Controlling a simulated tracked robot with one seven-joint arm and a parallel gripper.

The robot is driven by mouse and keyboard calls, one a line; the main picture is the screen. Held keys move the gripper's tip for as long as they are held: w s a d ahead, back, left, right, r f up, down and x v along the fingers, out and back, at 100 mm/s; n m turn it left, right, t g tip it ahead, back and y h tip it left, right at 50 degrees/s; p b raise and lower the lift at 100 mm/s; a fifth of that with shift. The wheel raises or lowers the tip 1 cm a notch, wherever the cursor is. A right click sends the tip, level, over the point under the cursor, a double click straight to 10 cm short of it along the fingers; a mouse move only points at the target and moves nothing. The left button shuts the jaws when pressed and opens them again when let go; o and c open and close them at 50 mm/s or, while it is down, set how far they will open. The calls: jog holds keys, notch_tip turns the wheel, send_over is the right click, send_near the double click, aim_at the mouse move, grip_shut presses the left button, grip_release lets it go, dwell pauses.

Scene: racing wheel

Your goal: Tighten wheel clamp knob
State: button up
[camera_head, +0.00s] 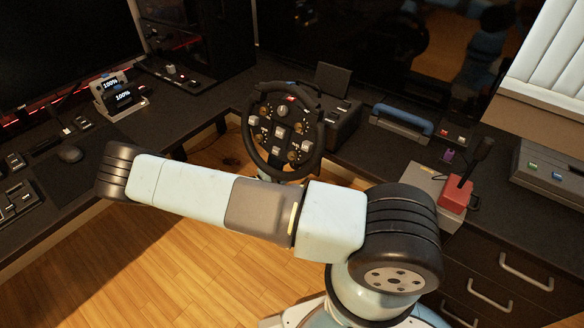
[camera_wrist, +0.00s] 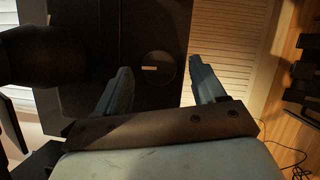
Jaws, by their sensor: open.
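A round dark disc with a short pale mark, which looks like the clamp knob (camera_wrist: 158,66), sits on a dark panel in the wrist view. My gripper (camera_wrist: 160,65) is open in the wrist view, with one finger to the left of the knob and one to the right. The knob appears between or just beyond the fingertips; I cannot tell the depth gap. No contact shows. The racing wheel (camera_head: 283,130) stands at the desk edge in the head view. My gripper and the knob are hidden in the head view.
The dark desk (camera_head: 220,97) wraps around the wheel. A red-based shifter (camera_head: 457,193) stands at the right, above drawers (camera_head: 490,293). A blue-handled case (camera_head: 402,121) lies behind. A mouse (camera_head: 70,154) is at left. Wooden floor (camera_head: 150,262) is open below the arm.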

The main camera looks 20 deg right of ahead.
jog(key=v, duration=1.1)
jog(key=shift+a, duration=0.35)
jog(key=shift+s+f, duration=0.1)
